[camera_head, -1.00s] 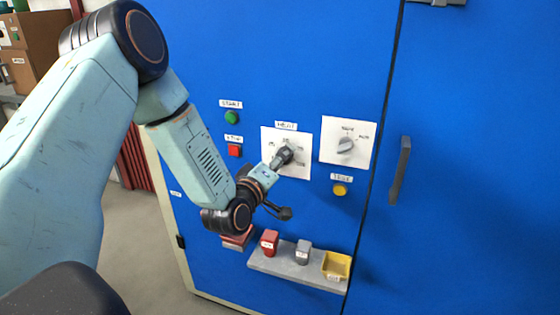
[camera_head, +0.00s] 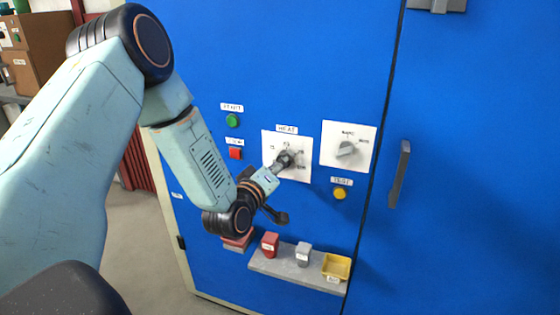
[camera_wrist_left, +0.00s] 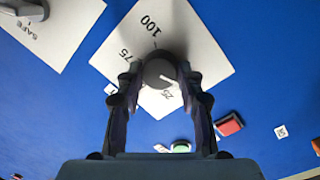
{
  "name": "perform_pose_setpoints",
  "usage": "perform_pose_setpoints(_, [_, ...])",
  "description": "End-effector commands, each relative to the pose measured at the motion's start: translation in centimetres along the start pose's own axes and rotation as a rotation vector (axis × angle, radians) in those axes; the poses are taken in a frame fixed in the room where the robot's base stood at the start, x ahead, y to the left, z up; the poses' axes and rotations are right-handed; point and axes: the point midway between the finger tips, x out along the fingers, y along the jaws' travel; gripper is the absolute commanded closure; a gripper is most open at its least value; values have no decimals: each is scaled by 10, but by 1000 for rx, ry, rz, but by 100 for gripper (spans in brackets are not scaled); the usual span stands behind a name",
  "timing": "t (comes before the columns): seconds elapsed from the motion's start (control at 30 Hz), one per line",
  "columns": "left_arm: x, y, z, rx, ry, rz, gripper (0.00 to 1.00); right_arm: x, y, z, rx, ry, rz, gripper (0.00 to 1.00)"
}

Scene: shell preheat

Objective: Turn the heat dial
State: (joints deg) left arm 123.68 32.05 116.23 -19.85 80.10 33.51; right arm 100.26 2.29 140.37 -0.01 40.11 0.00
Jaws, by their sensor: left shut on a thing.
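The heat dial sits on a white plate (camera_head: 271,146) under a "HEAT" label on the blue cabinet. My left gripper (camera_head: 285,160) is at the dial and covers most of it in the head view. In the left wrist view the dial (camera_wrist_left: 160,73) is a round dark knob with a pale pointer line, between the two fingers of my left gripper (camera_wrist_left: 160,85). The fingers are shut on it. The numbers 100, 75 and 25 show on the plate, which appears tilted in that view.
A second plate with a grey selector knob (camera_head: 346,149) is to the right. A green button (camera_head: 232,121), red button (camera_head: 236,153) and yellow button (camera_head: 340,193) surround the dial. A shelf (camera_head: 268,265) below holds small blocks and a yellow tray (camera_head: 336,266). A door handle (camera_head: 400,174) stands out at right.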

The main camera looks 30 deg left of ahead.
Motion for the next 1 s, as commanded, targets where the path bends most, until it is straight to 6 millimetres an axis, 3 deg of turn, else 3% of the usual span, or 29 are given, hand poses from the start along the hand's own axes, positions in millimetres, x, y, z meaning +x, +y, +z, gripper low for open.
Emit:
perform_pose_setpoints(0.6, [0, 5, -3, 556, -38, -54, 94, -51, 0, 0, 0, 0, 0, 100])
perform_pose_setpoints(1.0, [1, 5, -2, 819, -52, -79, 94, -71, 0, 0, 0, 0, 0, 100])
